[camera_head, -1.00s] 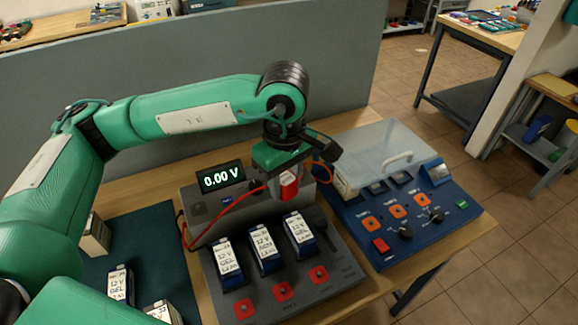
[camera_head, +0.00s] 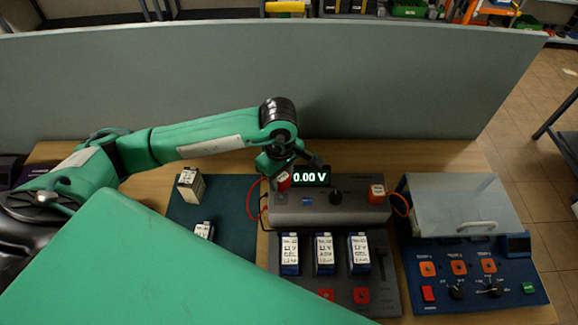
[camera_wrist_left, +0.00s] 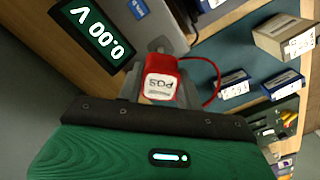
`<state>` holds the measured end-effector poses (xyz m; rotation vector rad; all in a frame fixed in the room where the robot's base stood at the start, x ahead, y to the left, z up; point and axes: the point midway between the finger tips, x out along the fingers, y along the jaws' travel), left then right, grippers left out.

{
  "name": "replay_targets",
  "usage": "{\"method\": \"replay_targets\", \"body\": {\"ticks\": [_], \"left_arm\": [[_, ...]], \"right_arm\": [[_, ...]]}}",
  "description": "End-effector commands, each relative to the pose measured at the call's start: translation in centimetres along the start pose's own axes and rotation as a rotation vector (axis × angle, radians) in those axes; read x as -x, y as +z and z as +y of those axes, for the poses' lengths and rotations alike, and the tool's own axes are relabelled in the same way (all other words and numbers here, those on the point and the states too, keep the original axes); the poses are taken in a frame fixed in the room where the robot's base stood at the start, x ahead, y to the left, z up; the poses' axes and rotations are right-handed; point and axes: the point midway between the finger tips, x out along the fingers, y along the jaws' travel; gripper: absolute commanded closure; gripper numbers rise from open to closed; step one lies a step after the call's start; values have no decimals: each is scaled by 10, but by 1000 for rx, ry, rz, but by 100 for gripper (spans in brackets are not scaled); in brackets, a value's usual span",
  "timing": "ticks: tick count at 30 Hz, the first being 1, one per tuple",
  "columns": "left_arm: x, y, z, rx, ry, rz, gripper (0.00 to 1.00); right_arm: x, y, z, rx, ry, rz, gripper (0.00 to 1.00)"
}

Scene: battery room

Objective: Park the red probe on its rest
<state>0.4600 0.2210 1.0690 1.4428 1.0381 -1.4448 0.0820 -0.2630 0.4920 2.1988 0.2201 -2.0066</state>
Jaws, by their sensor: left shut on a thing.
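My left gripper (camera_head: 283,171) is shut on the red probe (camera_head: 284,180), a red block with a white label. It holds the probe at the left end of the grey meter console (camera_head: 320,207), just left of the 0.00 V display (camera_head: 311,177). In the left wrist view the probe (camera_wrist_left: 160,86) sits at the jaws, with its red cable curving off to the right. The rest under the probe is hidden, and I cannot tell whether the probe touches it. A second red block (camera_head: 377,192) with a red cable sits at the console's right end. My right gripper is not in view.
Several blue-and-white batteries (camera_head: 324,254) stand in front of the console. A boxy cell (camera_head: 191,185) stands on the dark green mat (camera_head: 228,190) to the left. A blue test unit (camera_head: 462,275) with a clear lid is at right. A grey partition (camera_head: 250,80) stands behind.

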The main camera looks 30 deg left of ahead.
Motion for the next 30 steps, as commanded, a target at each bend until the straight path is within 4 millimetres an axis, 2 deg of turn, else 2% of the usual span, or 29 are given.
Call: {"method": "replay_targets", "body": {"ticks": [8,21,30], "left_arm": [[-12,-1,-1,2,0,1,91],[-54,-1,-1,2,-1,0,91],[-59,-1,-1,1,1,1,91]], "right_arm": [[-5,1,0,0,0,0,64],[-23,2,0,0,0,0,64],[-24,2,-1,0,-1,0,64]]}}
